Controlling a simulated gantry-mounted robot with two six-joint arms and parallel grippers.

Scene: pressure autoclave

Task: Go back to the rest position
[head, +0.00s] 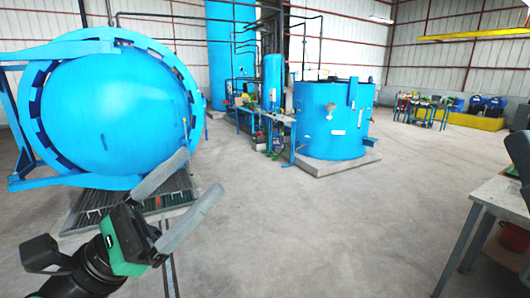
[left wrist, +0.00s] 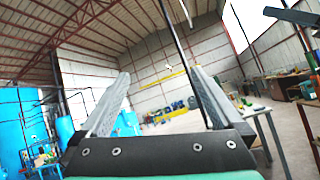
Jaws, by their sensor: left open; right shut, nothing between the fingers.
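My left gripper (head: 204,172) reaches in from the lower left in the head view, its two grey fingers spread apart with nothing between them. In the left wrist view its fingers (left wrist: 160,88) stand wide apart with only the far hall between them. The large blue autoclave (head: 118,110) with its round door stands behind it. In the picture the upper finger overlaps the door's lower right edge; I cannot tell the gap in depth.
A dark grating (head: 85,212) lies under the autoclave. A blue upright vessel (head: 333,122) stands on a concrete plinth. A workbench (head: 500,196) stands at the right edge, with a red bucket (head: 513,236) under it. The concrete floor (head: 330,215) between is clear.

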